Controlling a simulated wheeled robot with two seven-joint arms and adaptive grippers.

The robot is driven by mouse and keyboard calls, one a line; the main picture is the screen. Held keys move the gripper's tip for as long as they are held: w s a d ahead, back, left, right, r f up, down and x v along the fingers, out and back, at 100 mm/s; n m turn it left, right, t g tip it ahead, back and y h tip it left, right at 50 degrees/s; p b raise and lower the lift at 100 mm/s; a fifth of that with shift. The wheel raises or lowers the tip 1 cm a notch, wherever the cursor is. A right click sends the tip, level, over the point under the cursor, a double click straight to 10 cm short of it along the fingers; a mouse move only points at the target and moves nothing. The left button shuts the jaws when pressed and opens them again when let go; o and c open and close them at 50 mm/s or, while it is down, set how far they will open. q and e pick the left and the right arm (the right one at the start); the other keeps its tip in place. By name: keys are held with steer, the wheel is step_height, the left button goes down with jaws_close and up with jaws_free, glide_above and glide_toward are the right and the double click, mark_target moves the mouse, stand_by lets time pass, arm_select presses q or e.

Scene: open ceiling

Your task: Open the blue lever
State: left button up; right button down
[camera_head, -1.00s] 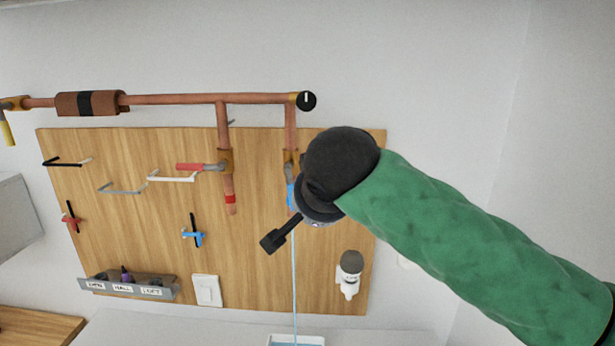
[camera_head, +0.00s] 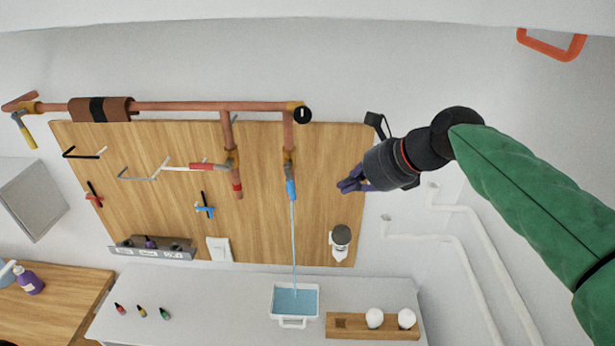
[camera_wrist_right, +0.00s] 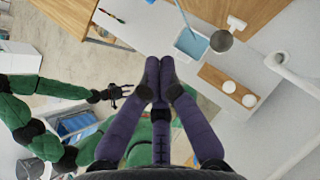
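The blue lever (camera_head: 290,189) is on the right vertical copper pipe of the wooden board. Its handle points down, in line with the pipe, and a thin stream of water (camera_head: 294,245) falls below it. My right gripper (camera_head: 346,184) is to the right of the lever, clear of it. Its purple fingers also show in the right wrist view (camera_wrist_right: 160,68), with tips together and nothing between them. My left gripper (camera_wrist_right: 120,92) shows small in the right wrist view, away from the board; its finger opening is unclear.
A white basin (camera_head: 308,315) catches the water on the counter. A red lever (camera_head: 205,166) is on the neighbouring pipe. A grey and white fixture (camera_head: 340,240) is low on the board. A wooden holder (camera_head: 350,330) with white round objects stands right of the basin.

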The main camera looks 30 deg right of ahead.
mark_target(290, 181)
steer(key=w+r+p+x, duration=0.1)
steer(key=x, duration=1.2)
steer(key=shift+w+a+r, duration=0.4)
steer(key=p, duration=0.3)
steer(key=shift+w+a+f, duration=0.2)
steer(key=shift+w+a, duration=0.15)
steer(key=shift+w, duration=0.05)
